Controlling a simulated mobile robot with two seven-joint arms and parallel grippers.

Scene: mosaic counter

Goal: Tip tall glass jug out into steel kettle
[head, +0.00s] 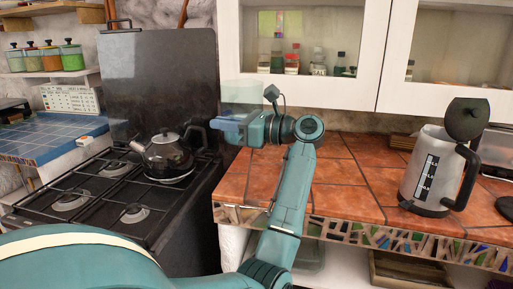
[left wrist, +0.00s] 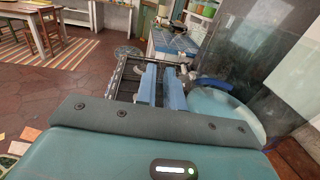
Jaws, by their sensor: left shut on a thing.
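My left gripper (head: 230,124) is shut on the tall glass jug (head: 243,94), a clear, faintly green vessel held in the air between the stove and the counter. The jug looks about upright; the gripper and arm partly hide its lower part. In the left wrist view the jug (left wrist: 268,60) shows as a large clear wall right of the fingers (left wrist: 162,82). A brushed steel kettle (head: 425,175) with a black base, handle and raised black lid stands on the counter at right, well apart from the jug. A shiny metal kettle (head: 168,158) with its lid on sits on the stove.
The black stove (head: 95,190) is at left with a tall dark panel (head: 155,85) behind it. White glazed cabinets (head: 310,90) hang above the counter. The tiled counter (head: 355,180) is mostly clear between my arm and the brushed steel kettle.

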